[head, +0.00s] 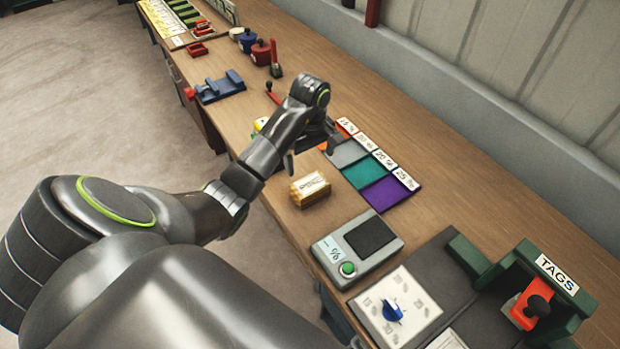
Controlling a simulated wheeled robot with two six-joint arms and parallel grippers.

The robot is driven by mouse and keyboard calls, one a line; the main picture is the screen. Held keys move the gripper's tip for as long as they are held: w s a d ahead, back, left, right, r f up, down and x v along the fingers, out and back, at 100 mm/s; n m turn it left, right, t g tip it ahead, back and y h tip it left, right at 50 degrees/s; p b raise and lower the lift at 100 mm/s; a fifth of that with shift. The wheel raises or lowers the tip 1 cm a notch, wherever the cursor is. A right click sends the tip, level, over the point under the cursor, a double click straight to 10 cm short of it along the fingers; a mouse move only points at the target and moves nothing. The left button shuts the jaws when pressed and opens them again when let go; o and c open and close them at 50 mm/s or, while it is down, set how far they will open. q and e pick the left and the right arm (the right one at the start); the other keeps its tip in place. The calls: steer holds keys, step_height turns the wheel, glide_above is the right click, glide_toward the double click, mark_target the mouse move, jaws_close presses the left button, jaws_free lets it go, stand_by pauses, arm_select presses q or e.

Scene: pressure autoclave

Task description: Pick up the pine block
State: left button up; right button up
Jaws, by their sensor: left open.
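My right gripper is not in view.
Grey, green and purple mats (383,194) with number cards lie right of the block. A scale-like device (357,248), a dial panel (395,307) and a green TAGS stand (535,290) are nearer.

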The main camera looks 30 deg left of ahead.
mark_target(310, 184)
arm_select(q)
steer(key=shift+f+b, duration=3.25)
steer(key=shift+f, duration=0.45)
steer(key=shift+s+d+f+b, duration=0.1)
steer(key=shift+s+f+b, duration=0.1)
steer(key=shift+f+b, duration=0.8)
steer(key=shift+f+p, duration=0.85)
steer(key=shift+f, duration=0.2)
steer(key=c, duration=0.8)
